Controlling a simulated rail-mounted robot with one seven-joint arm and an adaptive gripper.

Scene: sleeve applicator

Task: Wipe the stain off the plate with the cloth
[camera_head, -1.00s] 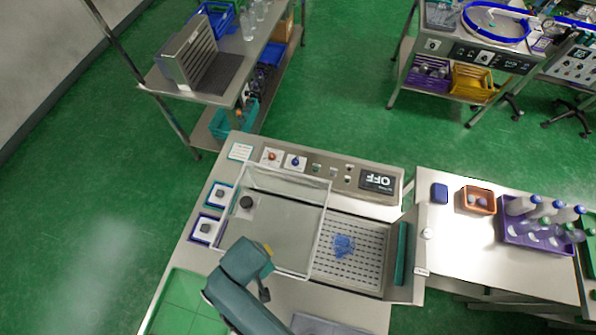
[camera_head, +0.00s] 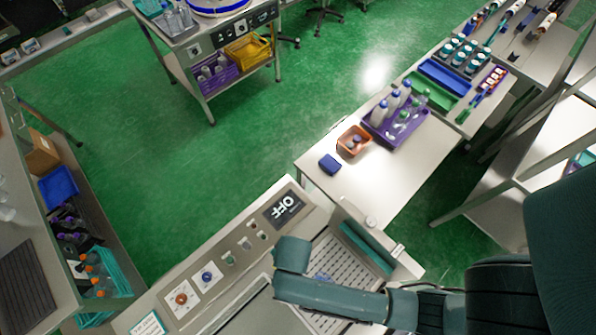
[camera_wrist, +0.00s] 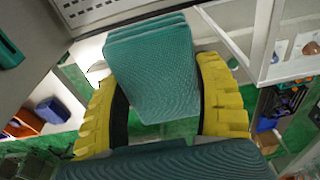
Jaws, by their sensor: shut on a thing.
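The perforated metal plate (camera_head: 350,268) lies in the machine top in the head view, partly hidden behind my arm. A small part of the blue stain (camera_head: 322,276) shows on it just above my arm. In the wrist view, a corner of the slotted plate (camera_wrist: 95,12) shows at the top. My gripper (camera_wrist: 165,100) has yellow fingers, shut on a folded teal cloth (camera_wrist: 150,65) with stacked layers. The cloth is between the fingers and appears apart from the plate. In the head view I cannot make out the fingers or the cloth.
A teal bar (camera_head: 367,248) stands along the plate's right side. The OFF panel (camera_head: 284,207) and knobs line the machine's back edge. On the side table are a blue box (camera_head: 330,164), an orange bin (camera_head: 354,140) and a purple bottle tray (camera_head: 397,126).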

